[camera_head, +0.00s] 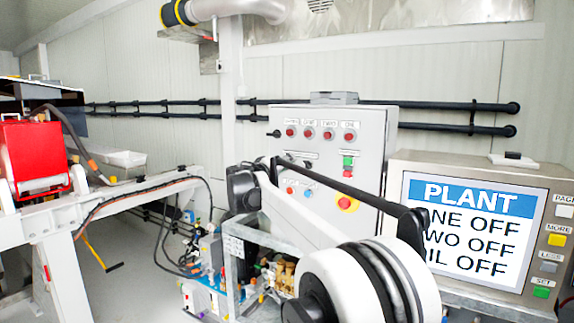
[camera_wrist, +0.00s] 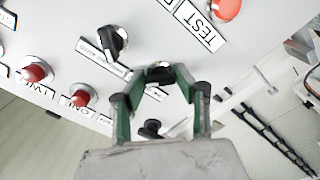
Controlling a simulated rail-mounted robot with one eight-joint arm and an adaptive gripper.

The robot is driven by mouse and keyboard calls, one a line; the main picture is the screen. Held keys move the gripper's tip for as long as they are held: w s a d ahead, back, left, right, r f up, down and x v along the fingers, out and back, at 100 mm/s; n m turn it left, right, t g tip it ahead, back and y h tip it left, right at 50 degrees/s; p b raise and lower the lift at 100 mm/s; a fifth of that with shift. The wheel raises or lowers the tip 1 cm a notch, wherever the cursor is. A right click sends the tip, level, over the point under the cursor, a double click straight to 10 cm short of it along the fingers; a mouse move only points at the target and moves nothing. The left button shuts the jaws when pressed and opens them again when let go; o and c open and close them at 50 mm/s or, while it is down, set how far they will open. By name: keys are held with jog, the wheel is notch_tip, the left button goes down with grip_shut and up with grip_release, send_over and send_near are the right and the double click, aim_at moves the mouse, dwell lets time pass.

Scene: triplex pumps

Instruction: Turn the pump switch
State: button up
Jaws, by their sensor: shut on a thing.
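The grey switch panel (camera_head: 370,125) stands in the middle of the camera_head view, partly hidden by my arm. In the wrist view, my gripper (camera_wrist: 158,76) has its green-edged fingers closed around a black rotary switch (camera_wrist: 159,70) on the panel face. The fingers cover part of this switch, and I cannot read its label. Another black rotary switch (camera_wrist: 113,42), turned at an angle, sits at the upper left. My gripper is not clearly visible in the camera_head view.
Red buttons marked TWO (camera_wrist: 37,70) and ONE (camera_wrist: 82,95), and a red TEST button (camera_wrist: 226,9), surround the switch. At right, a screen (camera_head: 468,230) reads PLANT, ONE OFF, TWO OFF, OIL OFF. A white beam frame (camera_head: 120,195) and red box (camera_head: 30,155) stand left.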

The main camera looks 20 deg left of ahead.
jog(key=shift+m, duration=0.4)
jog(key=o, duration=1.1)
jog(key=s, duration=0.4)
jog(key=s+a, duration=0.1)
jog(key=s, duration=0.3)
jog(key=s+a, duration=0.1)
jog(key=s, duration=0.2)
jog(key=shift+s+a, duration=0.1)
jog(key=shift+s, duration=0.3)
